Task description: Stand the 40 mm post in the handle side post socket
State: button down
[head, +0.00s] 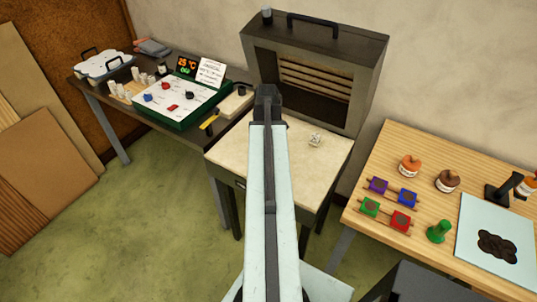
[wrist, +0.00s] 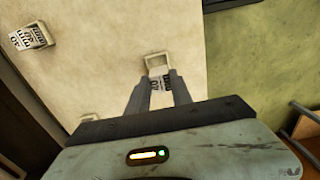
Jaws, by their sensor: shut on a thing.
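My gripper (wrist: 160,86) is shut on a small pale post with dark printed marks (wrist: 160,83), which sits between the two fingers. A pale square socket with a raised rim (wrist: 157,60) lies on the cream table top just beyond the fingertips. The post's end overlaps the socket in the picture; I cannot tell whether it is inside. A second pale socket (wrist: 87,117) is lower left. In the head view my gripper (head: 267,92) is over the table, and my arm hides the post and these sockets.
A pale block with dark print (wrist: 30,36) stands on the table, right of my arm in the head view (head: 315,139). An open dark cabinet (head: 312,75) stands at the table's back. A green-edged panel (head: 173,103) is left; a wooden bench (head: 450,150) is right.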

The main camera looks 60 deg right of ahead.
jog(key=f+b, duration=0.4)
jog(key=shift+s+d, duration=0.1)
jog(key=shift+s, duration=0.1)
jog(key=shift+r, duration=0.2)
jog(key=c, duration=1.1)
grip_release()
jog(key=shift+c, duration=0.2)
jog(key=shift+p, duration=0.3)
